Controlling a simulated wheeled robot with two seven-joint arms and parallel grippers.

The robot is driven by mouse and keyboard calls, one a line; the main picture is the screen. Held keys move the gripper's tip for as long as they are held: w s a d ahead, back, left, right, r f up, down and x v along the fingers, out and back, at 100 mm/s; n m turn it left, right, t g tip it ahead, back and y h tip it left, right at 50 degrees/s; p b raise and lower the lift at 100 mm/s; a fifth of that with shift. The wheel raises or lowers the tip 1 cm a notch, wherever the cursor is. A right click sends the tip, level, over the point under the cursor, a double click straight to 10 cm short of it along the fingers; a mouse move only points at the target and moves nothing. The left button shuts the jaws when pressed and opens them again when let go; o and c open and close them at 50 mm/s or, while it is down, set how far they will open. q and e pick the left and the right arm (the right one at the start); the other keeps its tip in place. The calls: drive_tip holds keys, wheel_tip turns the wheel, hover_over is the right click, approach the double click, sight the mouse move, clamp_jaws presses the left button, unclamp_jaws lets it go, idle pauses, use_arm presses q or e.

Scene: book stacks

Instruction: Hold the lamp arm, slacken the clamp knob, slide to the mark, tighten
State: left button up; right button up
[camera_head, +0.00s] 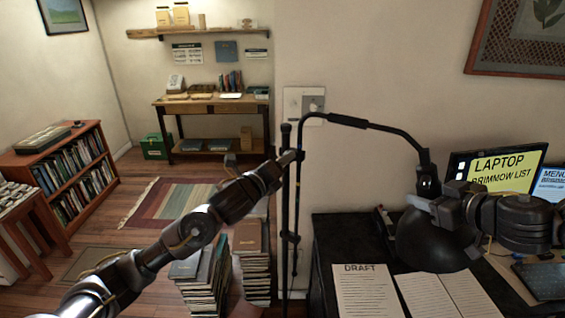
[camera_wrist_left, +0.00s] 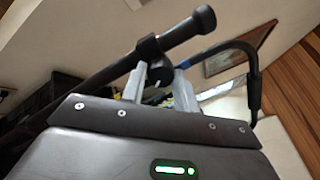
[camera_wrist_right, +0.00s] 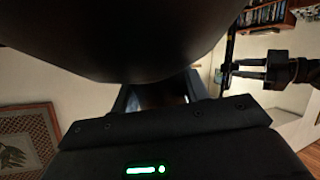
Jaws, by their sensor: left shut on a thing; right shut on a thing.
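The floor lamp's black pole (camera_head: 289,215) stands upright left of the desk. Its lamp arm (camera_head: 348,121) runs right from near the pole's top and bends down to the black lampshade (camera_head: 432,243) above the desk. My left gripper (camera_head: 293,157) is at the pole just below its top. In the left wrist view its fingers are shut on the dark clamp knob (camera_wrist_left: 160,72); a blue band (camera_wrist_left: 184,64) shows beside it. My right gripper (camera_head: 424,203) is shut on the lamp's head end; the lampshade (camera_wrist_right: 130,35) hides much of that grip in the right wrist view.
Papers, one headed DRAFT (camera_head: 366,290), lie on the black desk (camera_head: 335,232), with lit screens (camera_head: 505,170) at right. Book stacks (camera_head: 250,262) stand on the floor left of the pole. A wall plate (camera_head: 292,104) is behind the lamp arm.

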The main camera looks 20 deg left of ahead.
use_arm(q)
drive_tip(key=shift+d+f, duration=0.1)
drive_tip(key=shift+f, duration=0.1)
use_arm(e)
drive_tip(key=shift+r, duration=0.15)
use_arm(q)
drive_tip(key=o, duration=0.7)
drive_tip(key=shift+o, duration=1.3)
drive_tip(key=shift+r, duration=0.1)
drive_tip(key=shift+s, duration=0.1)
drive_tip(key=v, duration=1.2)
use_arm(e)
drive_tip(key=o, duration=1.1)
drive_tip(key=shift+o, duration=0.2)
